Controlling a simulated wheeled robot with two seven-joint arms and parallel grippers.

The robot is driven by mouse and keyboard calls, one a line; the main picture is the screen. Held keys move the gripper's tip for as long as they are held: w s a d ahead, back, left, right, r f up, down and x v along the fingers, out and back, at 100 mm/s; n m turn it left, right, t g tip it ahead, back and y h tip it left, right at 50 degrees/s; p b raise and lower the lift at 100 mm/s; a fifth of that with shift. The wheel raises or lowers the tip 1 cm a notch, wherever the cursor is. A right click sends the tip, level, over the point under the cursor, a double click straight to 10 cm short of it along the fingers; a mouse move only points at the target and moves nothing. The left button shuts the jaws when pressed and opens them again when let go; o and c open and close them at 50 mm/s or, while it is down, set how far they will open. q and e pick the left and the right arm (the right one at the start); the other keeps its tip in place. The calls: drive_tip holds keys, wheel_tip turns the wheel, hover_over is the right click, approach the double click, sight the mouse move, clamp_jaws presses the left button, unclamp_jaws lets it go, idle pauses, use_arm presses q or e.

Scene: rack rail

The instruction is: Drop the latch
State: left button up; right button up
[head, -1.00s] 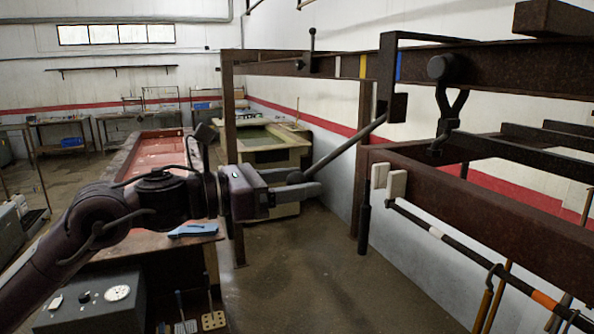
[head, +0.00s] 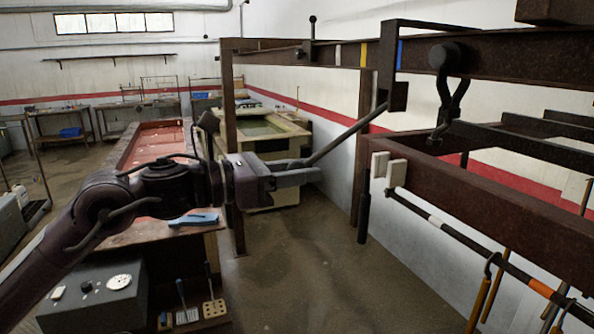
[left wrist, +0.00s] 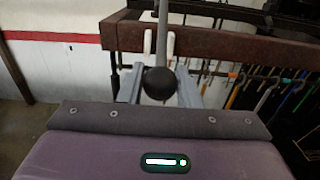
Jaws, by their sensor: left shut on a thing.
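My left gripper (head: 300,172) is shut around the dark round knob at the low end of a grey lever rod (head: 345,138). The black knob (left wrist: 159,83) sits between the two grey fingers in the left wrist view. The rod slants up to the right, to a dark block (head: 398,97) below the black bracket on the rusty rail (head: 500,62). I take this lever to be the latch, but no label shows it. A small upright lever with a ball top (head: 312,30) stands on the rail farther left. My right gripper is not in view.
A trolley hook (head: 447,95) hangs from the rail. Two pale blocks (head: 396,173) sit on the lower brown beam (head: 500,212) at right. A workbench with a blue tool (head: 193,219) stands below my left arm. Open floor lies right of it.

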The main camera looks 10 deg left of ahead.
use_arm(q)
drive_tip(key=shift+f, duration=0.15)
drive_tip(key=shift+w+d+f+b, duration=0.15)
drive_tip(key=shift+d+f+b, duration=0.15)
drive_tip(key=shift+f+b, duration=0.3)
drive_tip(key=w+d+f+b, duration=0.7)
drive_tip(key=w+d+f, duration=0.1)
drive_tip(key=d, duration=0.6)
drive_tip(key=shift+w+d+f, duration=0.2)
drive_tip(key=shift+w, duration=0.7)
drive_tip(key=o, duration=0.9)
